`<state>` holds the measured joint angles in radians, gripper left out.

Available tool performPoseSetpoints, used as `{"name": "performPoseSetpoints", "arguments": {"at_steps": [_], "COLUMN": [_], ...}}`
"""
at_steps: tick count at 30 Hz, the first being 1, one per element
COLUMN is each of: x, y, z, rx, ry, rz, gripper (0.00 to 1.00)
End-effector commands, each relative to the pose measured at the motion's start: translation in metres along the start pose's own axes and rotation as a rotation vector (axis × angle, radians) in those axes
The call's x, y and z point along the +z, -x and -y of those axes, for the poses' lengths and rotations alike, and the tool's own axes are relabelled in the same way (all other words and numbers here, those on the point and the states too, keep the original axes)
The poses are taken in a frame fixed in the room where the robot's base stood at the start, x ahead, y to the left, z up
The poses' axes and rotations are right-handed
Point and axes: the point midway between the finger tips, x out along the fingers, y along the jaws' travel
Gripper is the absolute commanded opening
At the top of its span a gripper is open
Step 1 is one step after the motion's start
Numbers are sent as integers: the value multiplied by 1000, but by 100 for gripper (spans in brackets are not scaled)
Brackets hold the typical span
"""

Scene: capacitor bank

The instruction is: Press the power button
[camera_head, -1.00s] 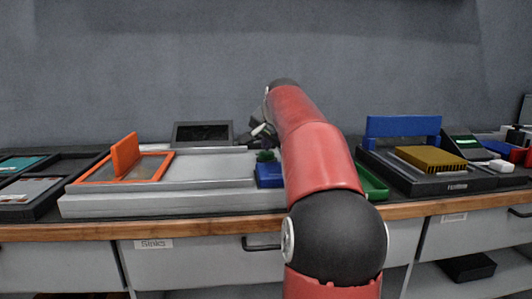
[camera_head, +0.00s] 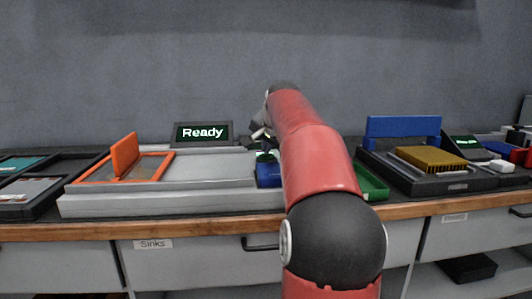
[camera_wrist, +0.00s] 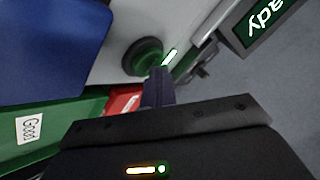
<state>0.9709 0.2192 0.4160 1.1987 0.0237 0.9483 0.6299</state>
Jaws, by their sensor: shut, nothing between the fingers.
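The power button, round and dark green, shows in the wrist view (camera_wrist: 141,57) on a light grey machine, and a bit of it shows in the head view (camera_head: 264,156). A small strip light (camera_wrist: 170,56) beside it glows green. My gripper (camera_wrist: 158,76) is shut and empty, its fingertips right at the button's edge; I cannot tell whether they touch it. In the head view my gripper (camera_head: 259,137) is partly hidden by my red arm. The machine's display (camera_head: 203,133) reads "Ready" in lit letters.
A blue bin (camera_wrist: 45,45), a green bin marked "Good" (camera_wrist: 65,128) and a red bin (camera_wrist: 123,101) lie close to my gripper. An orange frame (camera_head: 124,156) is on the machine's left. A gold heat sink (camera_head: 431,158) sits on a black fixture at right.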

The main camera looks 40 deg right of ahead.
Motion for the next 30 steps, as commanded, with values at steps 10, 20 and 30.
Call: {"name": "performPoseSetpoints", "arguments": {"at_steps": [10, 20, 30], "x": [-4, -10, -27], "y": [6, 14, 36], "z": [4, 10, 27], "rx": [1, 0, -1], "ry": [0, 0, 0], "rz": [1, 0, 0], "gripper": [0, 0, 0]}}
